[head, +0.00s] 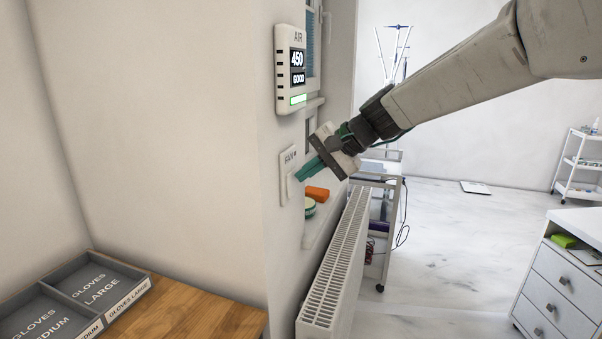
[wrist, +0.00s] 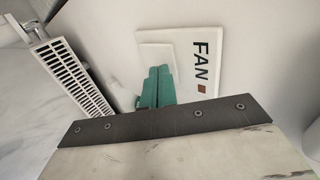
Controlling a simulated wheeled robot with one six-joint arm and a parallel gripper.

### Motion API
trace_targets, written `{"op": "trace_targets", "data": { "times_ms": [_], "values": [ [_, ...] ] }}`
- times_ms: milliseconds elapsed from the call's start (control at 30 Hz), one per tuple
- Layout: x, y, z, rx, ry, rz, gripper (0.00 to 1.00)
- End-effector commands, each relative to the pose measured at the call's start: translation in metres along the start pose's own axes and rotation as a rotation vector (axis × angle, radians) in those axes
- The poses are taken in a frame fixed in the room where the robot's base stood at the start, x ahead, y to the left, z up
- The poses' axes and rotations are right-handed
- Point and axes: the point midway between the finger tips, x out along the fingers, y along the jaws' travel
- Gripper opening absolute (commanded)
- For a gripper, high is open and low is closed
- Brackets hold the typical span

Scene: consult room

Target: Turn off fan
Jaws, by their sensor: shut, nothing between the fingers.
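The fan switch (head: 287,174) is a white wall plate marked FAN, on the wall below the air monitor. It shows larger in the wrist view (wrist: 212,50), with a small dark red square beside the lettering. My gripper (head: 299,176) has green fingers, shut and empty, with their tips at the lower part of the plate. In the wrist view the fingers (wrist: 157,80) cover part of the plate's rocker. I cannot tell whether the tips touch it or which way the rocker is tilted.
The air monitor (head: 291,70) reads 450 GOOD above the switch. A sill right of the switch holds an orange block (head: 317,193) and a round green-rimmed item (head: 310,207). A white radiator (head: 335,265) stands below. Glove trays (head: 127,292) lie on a wooden top at lower left.

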Motion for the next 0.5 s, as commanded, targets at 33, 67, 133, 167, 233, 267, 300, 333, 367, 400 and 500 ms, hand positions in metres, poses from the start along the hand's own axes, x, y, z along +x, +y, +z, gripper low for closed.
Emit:
{"op": "trace_targets", "data": {
  "times_ms": [33, 67, 133, 167, 233, 267, 300, 333, 367, 400, 500],
  "values": [
    [0.000, 0.000, 0.000, 0.000, -0.001, 0.000, 0.00],
    [0.000, 0.000, 0.000, -0.001, -0.001, 0.000, 0.00],
    [0.000, -0.001, 0.001, -0.001, -0.001, 0.000, 0.00],
    [0.000, -0.002, 0.001, -0.001, -0.001, 0.000, 0.00],
    [-0.002, -0.003, 0.000, -0.001, 0.000, -0.001, 0.00],
    [-0.003, -0.004, 0.000, -0.001, 0.000, -0.001, 0.00],
    [-0.004, -0.005, 0.000, -0.001, 0.000, -0.001, 0.00],
    [-0.005, -0.006, 0.000, -0.001, 0.000, -0.001, 0.00],
    [-0.006, -0.007, 0.000, -0.001, 0.000, 0.000, 0.00],
    [-0.007, -0.009, 0.000, -0.001, 0.000, 0.000, 0.00],
    [-0.010, -0.012, 0.000, -0.002, 0.000, 0.000, 0.00]
  ]
}}
